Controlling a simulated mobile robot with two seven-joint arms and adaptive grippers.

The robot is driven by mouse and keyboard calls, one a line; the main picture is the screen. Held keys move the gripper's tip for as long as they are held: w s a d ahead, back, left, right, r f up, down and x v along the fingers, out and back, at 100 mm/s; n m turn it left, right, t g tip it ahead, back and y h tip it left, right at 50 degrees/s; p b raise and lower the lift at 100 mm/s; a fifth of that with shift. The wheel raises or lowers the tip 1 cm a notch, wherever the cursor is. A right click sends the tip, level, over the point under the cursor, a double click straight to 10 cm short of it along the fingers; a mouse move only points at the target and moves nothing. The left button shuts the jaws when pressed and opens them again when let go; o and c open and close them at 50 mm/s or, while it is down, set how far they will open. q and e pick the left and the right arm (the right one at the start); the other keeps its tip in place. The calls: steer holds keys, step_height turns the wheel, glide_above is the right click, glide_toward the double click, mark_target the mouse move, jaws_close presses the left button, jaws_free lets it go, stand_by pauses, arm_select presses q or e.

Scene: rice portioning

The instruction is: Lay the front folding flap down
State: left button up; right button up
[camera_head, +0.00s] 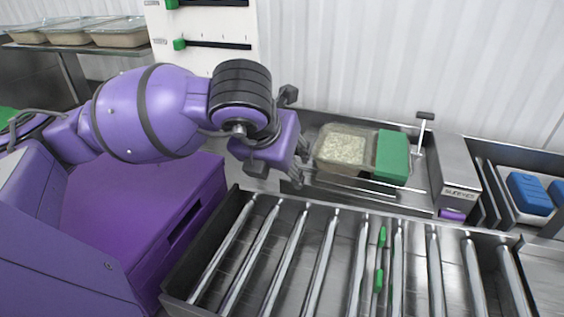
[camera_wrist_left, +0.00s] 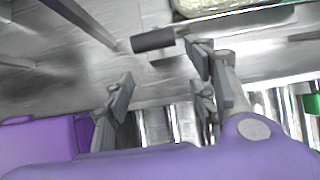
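A clear tray of rice (camera_head: 343,148), with a green block or sleeve (camera_head: 392,157) at its right end, sits in the metal station behind the rollers. A narrow metal strip (camera_head: 368,187) runs along its front side; it looks like the front flap, but I cannot tell its angle surely. In the left wrist view a dark cylindrical grip (camera_wrist_left: 153,40) shows near the tray's edge. My left gripper (camera_head: 286,150) is just left of the tray, fingers spread and empty; it also shows in the left wrist view (camera_wrist_left: 165,85), with the grip beyond its fingers. My right gripper is out of view.
A roller conveyor (camera_head: 310,245) with green pieces (camera_head: 379,270) fills the front. A metal sleeve dispenser (camera_head: 455,172) and blue blocks (camera_head: 530,193) stand at right. A thin post with a dark top (camera_head: 425,116) rises behind. Filled trays (camera_head: 68,32) stand on a shelf at back left.

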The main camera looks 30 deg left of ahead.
arm_select(q)
steer(key=shift+r, duration=0.15)
steer(key=p+v, duration=0.3)
steer(key=v, duration=0.4)
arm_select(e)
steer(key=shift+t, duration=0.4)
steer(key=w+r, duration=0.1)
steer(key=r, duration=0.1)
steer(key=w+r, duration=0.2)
arm_select(q)
steer(key=shift+d, duration=0.1)
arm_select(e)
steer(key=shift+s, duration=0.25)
